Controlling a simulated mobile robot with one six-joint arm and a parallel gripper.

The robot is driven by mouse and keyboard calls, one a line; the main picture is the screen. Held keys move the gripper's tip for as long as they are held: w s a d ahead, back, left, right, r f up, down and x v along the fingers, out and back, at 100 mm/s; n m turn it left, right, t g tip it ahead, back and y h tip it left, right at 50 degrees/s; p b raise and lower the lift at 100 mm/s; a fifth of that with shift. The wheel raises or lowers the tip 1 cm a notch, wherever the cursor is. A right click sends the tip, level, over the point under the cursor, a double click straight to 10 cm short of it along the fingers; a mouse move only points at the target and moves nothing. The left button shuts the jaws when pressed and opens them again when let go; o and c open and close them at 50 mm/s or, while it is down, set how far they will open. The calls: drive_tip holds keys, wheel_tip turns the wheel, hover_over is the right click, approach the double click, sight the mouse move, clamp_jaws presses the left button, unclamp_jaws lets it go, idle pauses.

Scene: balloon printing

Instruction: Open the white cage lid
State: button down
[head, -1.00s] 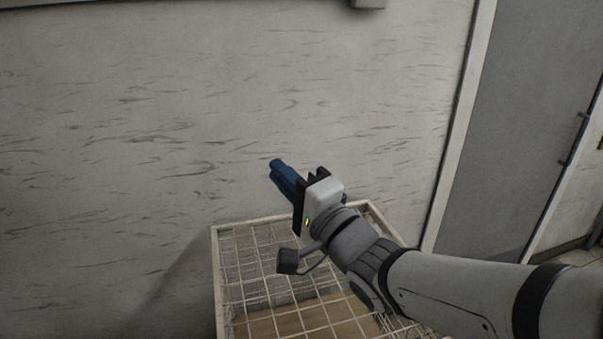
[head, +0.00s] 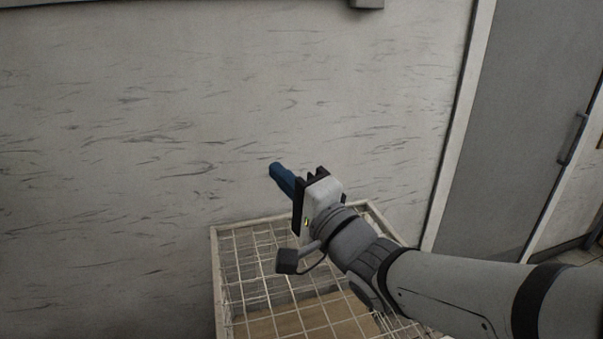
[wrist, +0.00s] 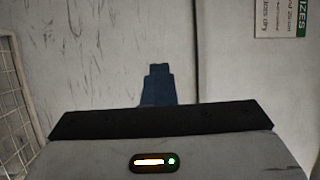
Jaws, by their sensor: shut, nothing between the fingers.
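The white wire cage (head: 217,275) stands against the wall at the bottom middle of the head view. Its wire-grid top, the lid (head: 262,262), lies across it with a pale frame, and a brown floor shows through the mesh. My gripper (head: 277,171) is above the cage's far part, its blue fingers shut and empty, pointing up and left toward the wall. My arm covers the right part of the lid. In the wrist view the shut blue fingers (wrist: 157,85) point at the wall, and a strip of white wire mesh (wrist: 14,100) shows at the left edge.
A marked white wall (head: 120,130) rises behind the cage. A grey door (head: 510,130) with a handle is at the right. A sign (wrist: 280,17) hangs on the wall in the wrist view. The space left of the cage looks clear.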

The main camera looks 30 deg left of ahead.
drive_tip(key=c, duration=2.2)
unclamp_jaws()
drive_tip(key=c, duration=1.7)
unclamp_jaws()
drive_tip(key=shift+b+v, duration=1)
drive_tip(key=shift+v, duration=2.9)
